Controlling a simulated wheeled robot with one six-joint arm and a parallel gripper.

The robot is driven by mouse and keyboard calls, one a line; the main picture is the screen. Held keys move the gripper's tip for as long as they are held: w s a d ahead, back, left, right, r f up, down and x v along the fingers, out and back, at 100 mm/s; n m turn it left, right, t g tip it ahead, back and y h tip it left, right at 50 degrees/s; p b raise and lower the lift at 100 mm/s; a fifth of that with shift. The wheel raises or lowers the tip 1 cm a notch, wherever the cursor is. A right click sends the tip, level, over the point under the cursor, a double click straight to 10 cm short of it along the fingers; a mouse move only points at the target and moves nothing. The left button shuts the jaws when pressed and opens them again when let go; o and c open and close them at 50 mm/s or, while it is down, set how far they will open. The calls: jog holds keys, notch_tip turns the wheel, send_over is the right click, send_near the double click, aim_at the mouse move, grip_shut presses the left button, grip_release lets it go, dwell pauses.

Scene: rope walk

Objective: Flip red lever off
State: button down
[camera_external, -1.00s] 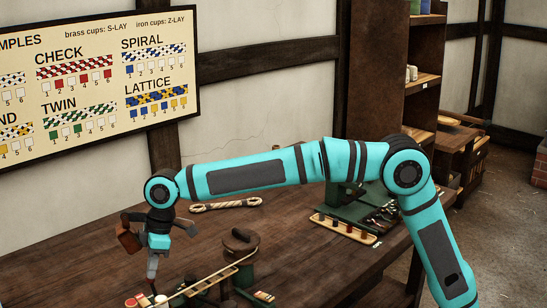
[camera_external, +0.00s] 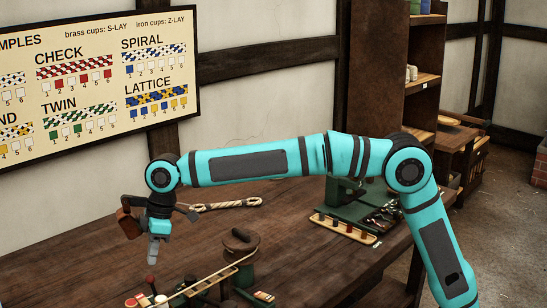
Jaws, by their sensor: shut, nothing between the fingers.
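My gripper (camera_external: 153,262) is shut and empty, pointing down above the near left part of the workbench. Just below its fingertips, with a small gap, a short lever-like stem with a dark reddish knob (camera_external: 151,280) stands up from the bench fixture. Several small red pieces (camera_external: 143,299) sit by its foot at the bottom edge of the picture. The view is too small to tell for sure which red part is the red lever, or which way it is set. The fixture's lower part is cut off by the frame.
A long pale strip (camera_external: 215,278) runs from the fixture towards a green spool-like post with a brown top (camera_external: 240,240). A rope piece (camera_external: 226,205) lies at the back.

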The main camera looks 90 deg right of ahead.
jog(key=v, duration=0.6)
jog(key=shift+d, duration=0.2)
jog(key=shift+r, duration=0.2)
jog(key=s+r+m+t+h, duration=0.1)
jog(key=s+r+t, duration=0.1)
jog(key=s+r, duration=0.5)
jog(key=s+r+m+t, duration=0.1)
jog(key=s+r+t, duration=0.15)
jog(key=s, duration=0.75)
jog(key=s+r+t+h, duration=0.1)
jog(key=s+r+t, duration=0.25)
jog(key=s, duration=0.55)
jog(key=s+d+f+m+t, duration=0.1)
jog(key=s+t, duration=0.5)
jog(key=s, duration=2.1)
jog(key=shift+s+d+f+m+t, duration=0.3)
jog(key=shift+f+m+t, duration=0.1)
jog(key=shift+f+m, duration=0.25)
